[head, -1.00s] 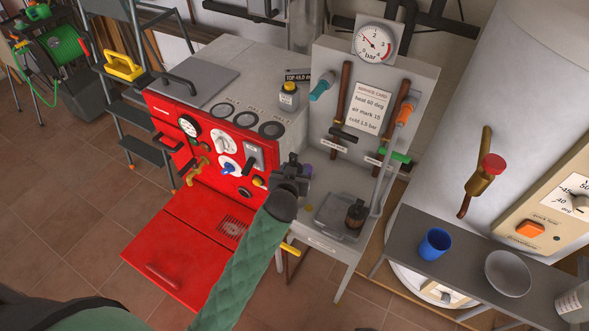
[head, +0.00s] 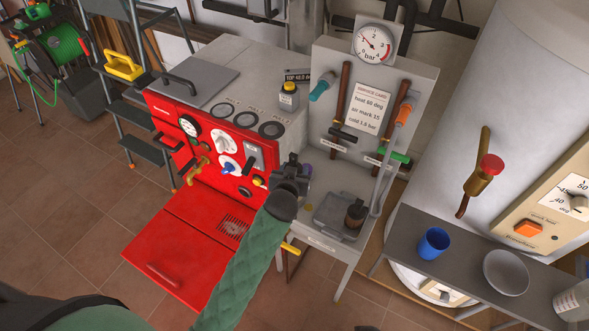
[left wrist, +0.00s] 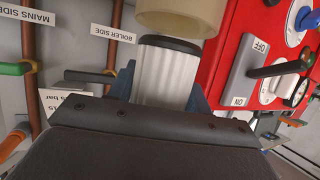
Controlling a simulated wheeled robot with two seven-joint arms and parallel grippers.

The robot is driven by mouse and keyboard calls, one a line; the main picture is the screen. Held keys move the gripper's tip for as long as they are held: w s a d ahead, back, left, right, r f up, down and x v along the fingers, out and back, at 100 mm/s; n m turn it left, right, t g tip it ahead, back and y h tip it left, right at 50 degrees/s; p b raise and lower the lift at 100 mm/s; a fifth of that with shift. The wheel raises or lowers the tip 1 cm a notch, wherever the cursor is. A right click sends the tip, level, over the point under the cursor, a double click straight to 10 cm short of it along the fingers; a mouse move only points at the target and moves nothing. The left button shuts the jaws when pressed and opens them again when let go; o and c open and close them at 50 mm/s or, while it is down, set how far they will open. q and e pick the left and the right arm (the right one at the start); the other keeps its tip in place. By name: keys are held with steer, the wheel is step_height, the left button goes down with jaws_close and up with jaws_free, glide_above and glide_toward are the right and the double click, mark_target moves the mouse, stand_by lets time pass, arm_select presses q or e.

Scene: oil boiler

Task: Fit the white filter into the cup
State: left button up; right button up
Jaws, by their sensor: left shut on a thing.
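The white filter (left wrist: 163,78) is a pleated white cylinder with a dark end cap. My left gripper (left wrist: 160,88) is shut on it, a blue-grey finger on either side. The beige cup (left wrist: 182,16) shows at the top edge of the left wrist view, just beyond the filter's dark end; I cannot tell whether they touch. In the head view my left gripper (head: 289,172) is in front of the red boiler's right edge, and it hides the filter and cup there. My right gripper is not in view.
The red boiler front (head: 205,145) with dials and a lever switch is close beside my left gripper. A grey side table (head: 325,243) holds a tray (head: 328,222) with a dark brown container (head: 355,214). A shelf at right holds a blue cup (head: 434,244) and a bowl (head: 506,272).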

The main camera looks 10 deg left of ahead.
arm_select(q)
steer(key=shift+r, duration=0.1)
steer(key=shift+f+b, duration=0.8)
steer(key=shift+f, duration=1.45)
steer(key=shift+r, duration=0.1)
steer(key=shift+r+p, duration=1.85)
steer(key=shift+p, duration=0.05)
steer(key=shift+p, duration=0.45)
steer(key=shift+f+b, duration=0.8)
steer(key=shift+f, duration=1.15)
steer(key=shift+r, duration=0.1)
stand_by(0.3)
steer(key=shift+r+p, duration=1.85)
steer(key=shift+r, duration=0.05)
